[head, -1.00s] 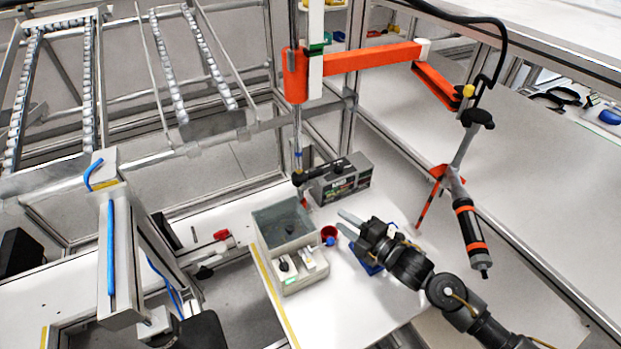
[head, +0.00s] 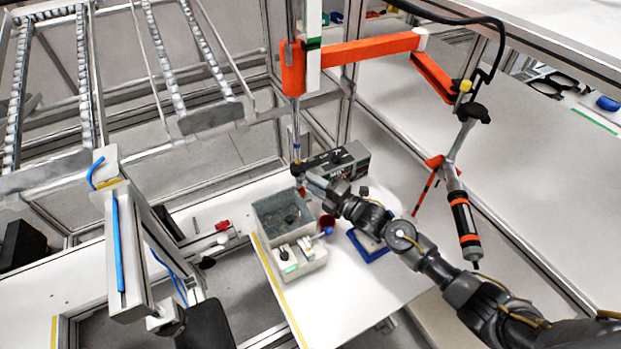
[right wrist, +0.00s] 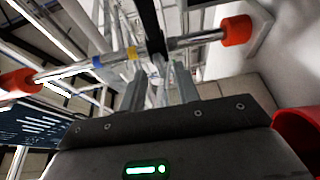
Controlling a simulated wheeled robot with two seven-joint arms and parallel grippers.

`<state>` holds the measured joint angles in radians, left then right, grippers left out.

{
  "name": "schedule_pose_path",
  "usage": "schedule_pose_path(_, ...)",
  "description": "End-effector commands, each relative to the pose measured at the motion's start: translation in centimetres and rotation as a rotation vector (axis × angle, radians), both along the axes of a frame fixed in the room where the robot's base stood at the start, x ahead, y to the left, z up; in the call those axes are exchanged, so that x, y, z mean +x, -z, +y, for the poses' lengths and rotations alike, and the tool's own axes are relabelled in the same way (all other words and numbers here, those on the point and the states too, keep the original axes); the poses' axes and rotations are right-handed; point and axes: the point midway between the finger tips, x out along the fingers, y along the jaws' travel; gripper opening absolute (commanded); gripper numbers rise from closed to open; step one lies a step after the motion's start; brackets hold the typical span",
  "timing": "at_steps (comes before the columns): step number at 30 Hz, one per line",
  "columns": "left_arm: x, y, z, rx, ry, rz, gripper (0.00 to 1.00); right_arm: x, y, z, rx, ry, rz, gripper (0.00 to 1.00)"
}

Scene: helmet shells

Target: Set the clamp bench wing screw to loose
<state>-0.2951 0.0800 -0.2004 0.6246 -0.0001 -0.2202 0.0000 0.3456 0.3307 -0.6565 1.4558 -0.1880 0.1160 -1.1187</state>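I cannot pick out a wing screw for certain. A thin upright metal rod (head: 296,130) with coloured bands stands behind the tray box, and a black fitting (head: 296,168) sits low on it. In the right wrist view a metal rod (right wrist: 185,41) with blue and yellow bands and orange-red ends crosses beyond the fingers, and a dark bar meets it. My right gripper (head: 306,182) is beside the lower rod, its fingers partly blending with the background. In the right wrist view its two fingers (right wrist: 160,85) are apart, with nothing clearly held. My left gripper is not in view.
A grey tray box (head: 262,232) with small switches stands below my right gripper. A black-and-grey device (head: 352,165) is behind it, and a red cup (head: 327,222) and blue tray (head: 372,252) are close by. A screwdriver-like tool (head: 464,222) hangs at right from an orange arm (head: 372,49).

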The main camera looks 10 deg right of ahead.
Motion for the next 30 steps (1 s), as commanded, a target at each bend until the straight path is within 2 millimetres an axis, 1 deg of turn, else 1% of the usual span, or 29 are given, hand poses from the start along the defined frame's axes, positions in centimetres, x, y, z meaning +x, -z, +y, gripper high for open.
schedule_pose_path(3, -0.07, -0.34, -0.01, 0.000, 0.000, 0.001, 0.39, 0.73, -0.08, 0.71, 0.001, 0.000, 0.001, 0.32)
schedule_pose_path(6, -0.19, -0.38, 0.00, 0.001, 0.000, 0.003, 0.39, 0.95, -0.05, 1.01, 0.001, 0.000, -0.001, 0.32)
schedule_pose_path(14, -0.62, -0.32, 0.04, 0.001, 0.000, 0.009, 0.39, 1.00, 0.01, 1.05, 0.000, 0.000, 0.000, 0.32)
schedule_pose_path(21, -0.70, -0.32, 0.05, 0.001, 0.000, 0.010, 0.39, 1.00, 0.01, 1.03, 0.000, 0.000, 0.000, 0.00)
schedule_pose_path(30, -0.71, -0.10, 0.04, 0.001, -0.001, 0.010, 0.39, 0.99, 0.10, 1.03, 0.009, 0.000, 0.004, 0.00)
